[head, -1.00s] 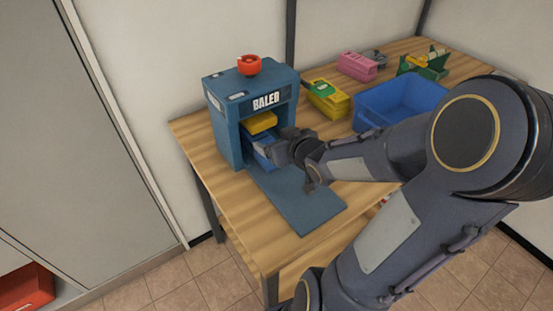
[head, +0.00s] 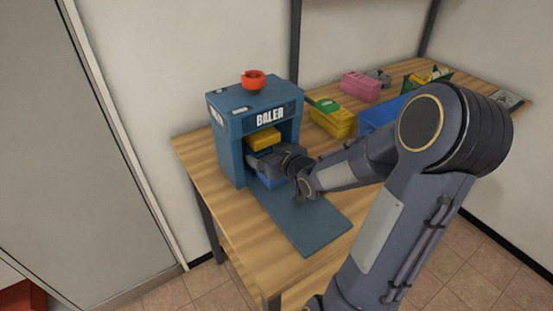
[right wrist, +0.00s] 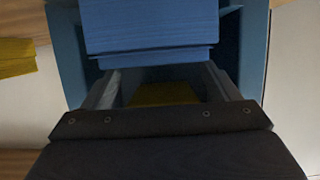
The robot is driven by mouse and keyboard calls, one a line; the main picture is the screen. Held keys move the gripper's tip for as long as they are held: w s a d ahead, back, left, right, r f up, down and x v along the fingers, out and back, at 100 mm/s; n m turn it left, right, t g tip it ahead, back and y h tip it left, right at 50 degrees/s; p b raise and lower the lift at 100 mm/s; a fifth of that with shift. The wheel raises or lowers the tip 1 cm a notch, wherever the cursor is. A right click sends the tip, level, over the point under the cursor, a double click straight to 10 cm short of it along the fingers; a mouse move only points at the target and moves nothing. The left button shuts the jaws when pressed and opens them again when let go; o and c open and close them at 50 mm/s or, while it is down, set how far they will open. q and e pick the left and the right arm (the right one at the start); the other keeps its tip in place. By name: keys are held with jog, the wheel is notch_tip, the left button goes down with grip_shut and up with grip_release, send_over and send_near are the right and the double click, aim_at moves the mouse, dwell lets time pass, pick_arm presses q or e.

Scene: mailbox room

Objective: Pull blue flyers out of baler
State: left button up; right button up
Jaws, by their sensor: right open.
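The dark blue baler (head: 232,150) stands on the wooden table with its front open and its door panel lying flat. A yellow block (head: 264,139) sits inside the upper opening. The blue flyers (head: 270,182) are a stack low in the opening, partly hidden by my right gripper (head: 255,161). That gripper reaches into the opening, below the yellow block and above the flyers. In the right wrist view the flyers (right wrist: 150,25) fill the top, beyond the open fingers (right wrist: 163,82), with yellow (right wrist: 165,94) between them. The fingers hold nothing. My left gripper is out of view.
The lowered door panel (head: 305,218) lies bare on the table in front of the baler. A red knob (head: 253,80) tops the baler. A yellow container (head: 332,120), a blue bin (head: 377,122) and a pink container (head: 360,86) stand to the right.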

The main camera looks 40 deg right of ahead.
jog(key=shift+x, duration=1.15)
jog(key=c, duration=1.4)
